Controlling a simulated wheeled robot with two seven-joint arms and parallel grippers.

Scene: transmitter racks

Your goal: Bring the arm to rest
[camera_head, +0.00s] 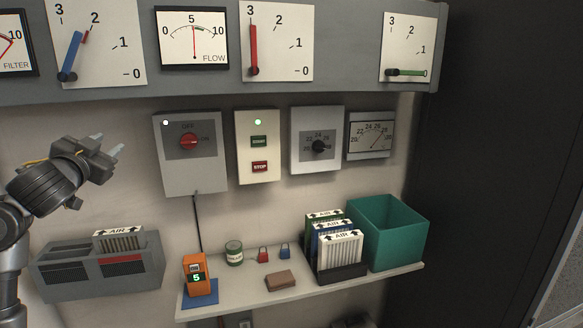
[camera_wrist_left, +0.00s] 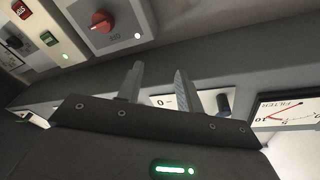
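My left gripper (camera_head: 108,145) is raised at the left of the head view, in front of the wall left of the grey switch box with the red knob (camera_head: 189,142). Its two fingers point up and right and touch nothing. In the left wrist view the fingers (camera_wrist_left: 158,70) stand apart with nothing between them, so the gripper is open and empty. The wrist view is tilted and shows the red knob (camera_wrist_left: 102,22) beyond the fingers. My right gripper is not in view.
A shelf (camera_head: 240,294) holds an orange device (camera_head: 197,272), a can, two small padlocks, a brown block, AIR filters (camera_head: 339,250) and a green bin (camera_head: 390,232). A grey unit (camera_head: 75,268) is below the arm. The gauge panel (camera_head: 350,81) overhangs above.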

